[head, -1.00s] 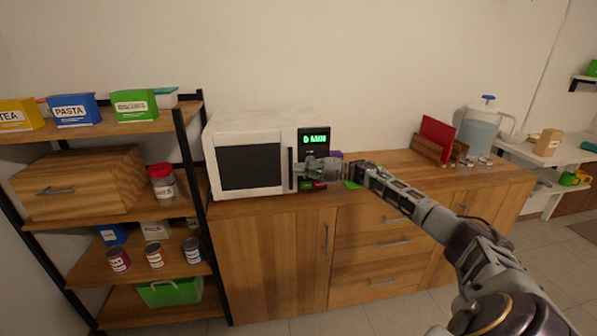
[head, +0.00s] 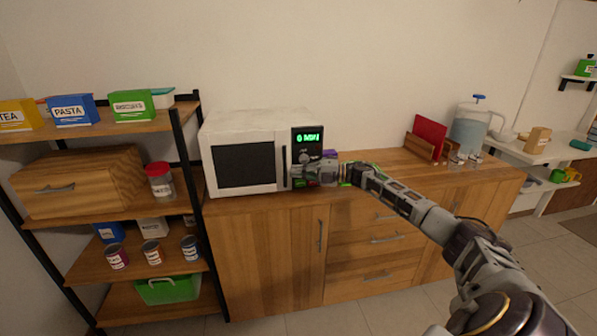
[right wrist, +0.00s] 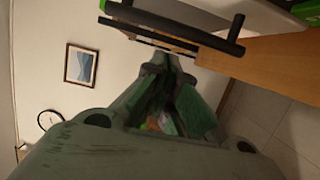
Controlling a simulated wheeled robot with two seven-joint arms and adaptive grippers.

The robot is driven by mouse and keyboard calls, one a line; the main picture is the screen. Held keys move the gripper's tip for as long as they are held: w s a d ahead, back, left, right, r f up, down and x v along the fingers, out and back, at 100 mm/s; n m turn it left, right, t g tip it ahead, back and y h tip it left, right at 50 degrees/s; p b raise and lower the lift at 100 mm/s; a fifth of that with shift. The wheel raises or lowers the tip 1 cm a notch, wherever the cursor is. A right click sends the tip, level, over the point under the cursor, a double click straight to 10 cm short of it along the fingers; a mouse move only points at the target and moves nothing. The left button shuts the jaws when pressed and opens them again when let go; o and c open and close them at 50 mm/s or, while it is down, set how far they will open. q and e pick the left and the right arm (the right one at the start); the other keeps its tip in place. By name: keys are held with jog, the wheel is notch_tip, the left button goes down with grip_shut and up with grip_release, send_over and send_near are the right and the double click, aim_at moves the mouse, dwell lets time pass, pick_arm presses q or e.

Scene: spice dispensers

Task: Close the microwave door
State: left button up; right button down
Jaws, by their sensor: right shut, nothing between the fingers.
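The white microwave (head: 262,121) stands on the wooden cabinet in the head view. Its dark-windowed door (head: 244,166) looks flush with the body or nearly so; I cannot tell whether it is latched. The door's dark vertical handle (head: 284,167) is beside the control panel, which has a lit green display (head: 307,137). My right gripper (head: 298,172) is shut and empty, in front of the lower control panel beside the handle. In the right wrist view the shut fingers (right wrist: 168,68) point toward a dark bar handle (right wrist: 232,38). Contact cannot be told. My left gripper is not in view.
A shelf unit (head: 184,160) with boxes, cans and a green basket stands left of the cabinet. On the cabinet top (head: 385,165), a red board (head: 430,133) in a wooden holder and a water dispenser (head: 468,130) stand at the right. The floor in front is clear.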

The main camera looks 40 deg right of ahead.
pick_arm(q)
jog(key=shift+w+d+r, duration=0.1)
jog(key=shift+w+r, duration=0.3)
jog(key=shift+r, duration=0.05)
pick_arm(e)
jog(key=w+d+v, duration=0.1)
jog(key=v, duration=0.9)
jog(key=shift+w+d, duration=0.1)
